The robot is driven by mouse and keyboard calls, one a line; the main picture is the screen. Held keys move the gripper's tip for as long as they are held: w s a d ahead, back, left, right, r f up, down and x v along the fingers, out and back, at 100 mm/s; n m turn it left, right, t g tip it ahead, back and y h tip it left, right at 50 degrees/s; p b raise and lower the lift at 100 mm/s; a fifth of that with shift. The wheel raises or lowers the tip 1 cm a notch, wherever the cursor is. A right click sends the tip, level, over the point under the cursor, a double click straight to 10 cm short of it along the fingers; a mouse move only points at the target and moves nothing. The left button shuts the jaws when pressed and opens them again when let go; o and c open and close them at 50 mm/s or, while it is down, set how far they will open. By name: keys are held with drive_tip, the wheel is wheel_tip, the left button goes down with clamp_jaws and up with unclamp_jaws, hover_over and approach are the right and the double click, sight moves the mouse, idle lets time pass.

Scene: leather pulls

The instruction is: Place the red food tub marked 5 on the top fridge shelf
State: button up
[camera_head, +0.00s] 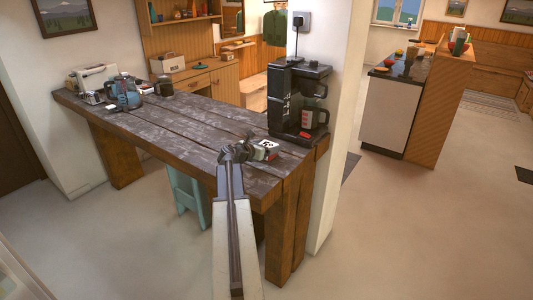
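A small red tub with a pale marked top (267,144) is on the dark plank table near its right front end. The mark is too small to read surely. My gripper (243,149) is at the tub's left side, reaching over the table's front edge. The fingers are small and dark, and I cannot tell whether they are open or touching the tub. No open fridge or fridge shelf shows.
A black coffee maker (298,98) with a jug stands behind the tub, by a white pillar (338,130). Several items, including a blue one (128,98), stand at the table's far left. A teal stool (187,190) is below. A white-fronted counter unit (389,117) stands right, with open floor before it.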

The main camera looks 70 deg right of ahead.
drive_tip(key=c, duration=1.1)
